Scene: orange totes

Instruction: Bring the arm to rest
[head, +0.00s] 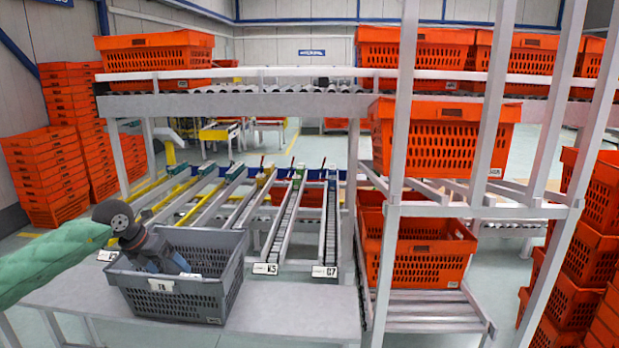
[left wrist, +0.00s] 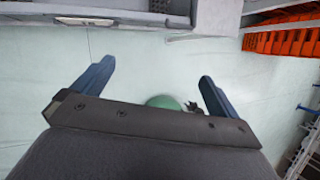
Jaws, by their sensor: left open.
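My left arm comes in from the left in the head view, in a green padded sleeve. My left gripper (head: 182,265) overlaps the left part of a grey tote (head: 212,298) in that picture. In the left wrist view the two blue fingers of the left gripper (left wrist: 155,88) are spread apart with nothing held between them. Pale floor shows beyond them, so the gripper does not seem to be inside the tote. A green rounded shape shows behind the gripper body there, partly hidden. My right gripper is in neither view.
The grey tote stands on a light table (head: 290,305). Narrow roller lanes (head: 285,220) run behind it. A rack (head: 393,200) with orange totes (head: 440,140) stands to the right. Stacked orange totes (head: 48,180) stand at the left. Open floor (left wrist: 150,50) shows below the left gripper.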

